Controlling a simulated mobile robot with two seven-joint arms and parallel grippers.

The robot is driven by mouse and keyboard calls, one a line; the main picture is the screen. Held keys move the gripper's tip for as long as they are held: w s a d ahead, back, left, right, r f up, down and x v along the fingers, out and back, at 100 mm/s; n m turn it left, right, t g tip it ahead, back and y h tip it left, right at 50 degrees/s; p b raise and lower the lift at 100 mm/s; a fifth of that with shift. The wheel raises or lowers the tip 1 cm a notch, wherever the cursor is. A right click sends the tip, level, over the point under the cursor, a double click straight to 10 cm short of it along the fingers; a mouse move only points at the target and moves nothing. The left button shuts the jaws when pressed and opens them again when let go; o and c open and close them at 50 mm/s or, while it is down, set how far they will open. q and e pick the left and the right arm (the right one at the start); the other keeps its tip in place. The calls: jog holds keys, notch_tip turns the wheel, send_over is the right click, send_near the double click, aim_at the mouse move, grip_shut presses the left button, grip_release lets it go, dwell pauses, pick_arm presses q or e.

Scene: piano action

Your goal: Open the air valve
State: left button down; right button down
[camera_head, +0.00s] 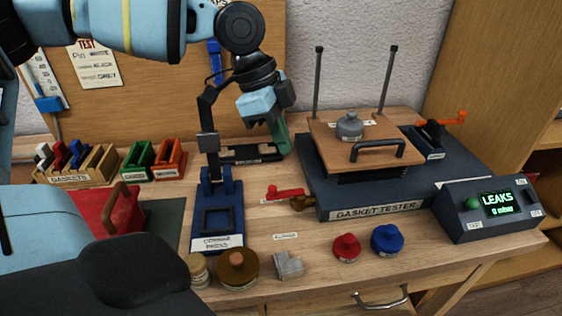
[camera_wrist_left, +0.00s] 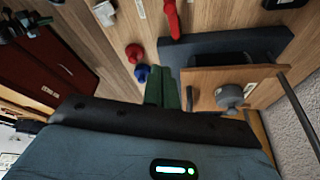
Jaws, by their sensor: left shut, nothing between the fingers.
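The air valve has a red lever (camera_head: 287,193) on a brass fitting (camera_head: 303,203) at the front left of the gasket tester (camera_head: 375,210). The lever lies roughly along the tester's front, pointing left. It also shows near the top of the left wrist view (camera_wrist_left: 172,18). My left gripper (camera_head: 281,140), with green fingers, is shut and empty. It hangs behind the lever, left of the tester's wooden top plate (camera_head: 345,133), apart from the valve. Its fingers also show in the left wrist view (camera_wrist_left: 162,86). My right gripper is not in view.
A blue corner press (camera_head: 217,215) stands left of the valve. A grey block (camera_head: 289,265), red knob (camera_head: 346,247) and blue knob (camera_head: 387,240) lie in front. An orange lever (camera_head: 448,119) is at the back right. The display box (camera_head: 490,207) reads LEAKS, 0 mbar.

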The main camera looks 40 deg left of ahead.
pick_arm(q)
jog(key=b, duration=0.1)
send_over(279, 196)
jog(key=w+d, duration=0.2)
jog(key=d, duration=0.1)
notch_tip(279, 196, down, 9)
jog(key=s+a, duration=0.1)
jog(key=s+a+f+p, duration=0.1)
jog(key=a, duration=0.1)
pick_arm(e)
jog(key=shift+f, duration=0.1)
